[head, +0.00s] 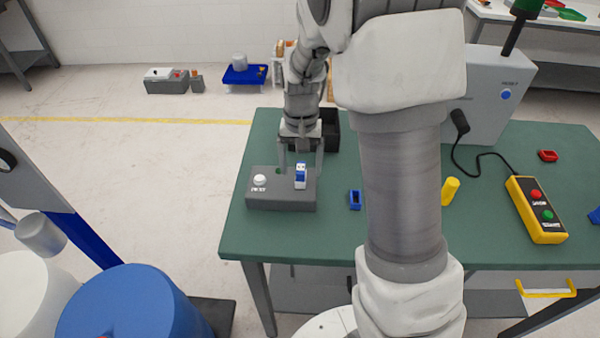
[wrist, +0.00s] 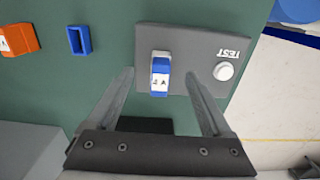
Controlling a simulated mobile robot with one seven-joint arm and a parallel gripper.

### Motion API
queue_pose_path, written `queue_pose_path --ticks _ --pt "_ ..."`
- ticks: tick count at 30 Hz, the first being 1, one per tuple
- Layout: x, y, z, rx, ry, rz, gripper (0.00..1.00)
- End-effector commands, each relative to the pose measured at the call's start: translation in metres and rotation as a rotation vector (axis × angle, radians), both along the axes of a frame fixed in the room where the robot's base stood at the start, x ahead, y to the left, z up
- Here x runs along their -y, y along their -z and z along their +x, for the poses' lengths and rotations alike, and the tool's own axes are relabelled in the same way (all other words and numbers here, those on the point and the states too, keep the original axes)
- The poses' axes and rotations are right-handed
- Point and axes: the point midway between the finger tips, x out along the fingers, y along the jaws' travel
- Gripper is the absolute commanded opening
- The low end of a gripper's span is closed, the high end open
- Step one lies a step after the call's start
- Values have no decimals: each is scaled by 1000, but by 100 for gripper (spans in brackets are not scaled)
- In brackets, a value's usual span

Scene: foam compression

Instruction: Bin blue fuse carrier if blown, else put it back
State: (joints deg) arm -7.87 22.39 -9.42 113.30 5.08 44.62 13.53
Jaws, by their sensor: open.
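The blue fuse carrier (head: 300,177), with a white top and a label, stands on the grey test box (head: 282,203). It shows in the wrist view (wrist: 160,77) too. A white TEST button (wrist: 224,70) sits beside it on the box. My gripper (head: 301,168) is open, one finger on each side of the carrier, with gaps between fingers and carrier in the wrist view. An empty blue holder (head: 355,199) lies on the bench to the right of the box. A black open bin (head: 330,130) stands behind my gripper.
An orange labelled block (wrist: 18,40) lies beyond the blue holder in the wrist view. On the green bench (head: 480,235) are a yellow cylinder (head: 450,190), a red holder (head: 547,156), a corded yellow button box (head: 537,210) and a grey cabinet (head: 492,110). My arm hides the bench's middle.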

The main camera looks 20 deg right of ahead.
Motion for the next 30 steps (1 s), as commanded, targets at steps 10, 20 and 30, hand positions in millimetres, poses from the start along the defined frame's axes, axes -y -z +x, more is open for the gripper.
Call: queue_pose_path --ticks 10,20,30 --pt "0 0 0 0 0 0 75" --pt "0 0 0 0 0 0 15" --pt "0 0 0 0 0 0 0"
